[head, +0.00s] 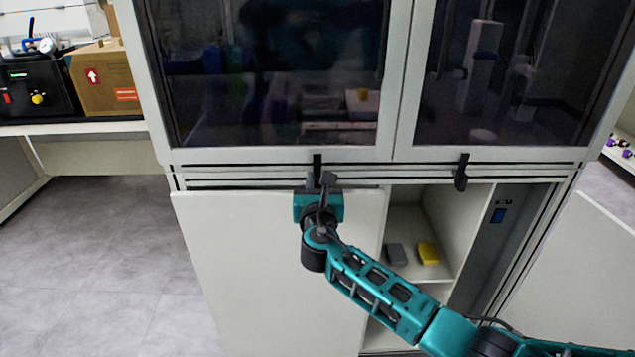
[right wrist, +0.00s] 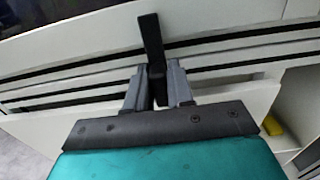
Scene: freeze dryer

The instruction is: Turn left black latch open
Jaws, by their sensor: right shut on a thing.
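The left black latch (head: 317,163) sits on the frame below the left dark glass door of the cabinet. It stands roughly upright, its top reaching over the door's lower edge. In the right wrist view the latch (right wrist: 150,40) runs down between the fingers. My right gripper (head: 322,180) is shut on the lower part of the latch; it also shows in the right wrist view (right wrist: 157,88). The right black latch (head: 462,172) hangs under the right glass door, with no gripper near it. My left gripper is not in view.
A white lower panel (head: 270,260) stands just below the latch. Right of it is an open compartment with a grey block (head: 396,254) and a yellow block (head: 428,253). A bench with a cardboard box (head: 104,80) is at the left. Floor at left is clear.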

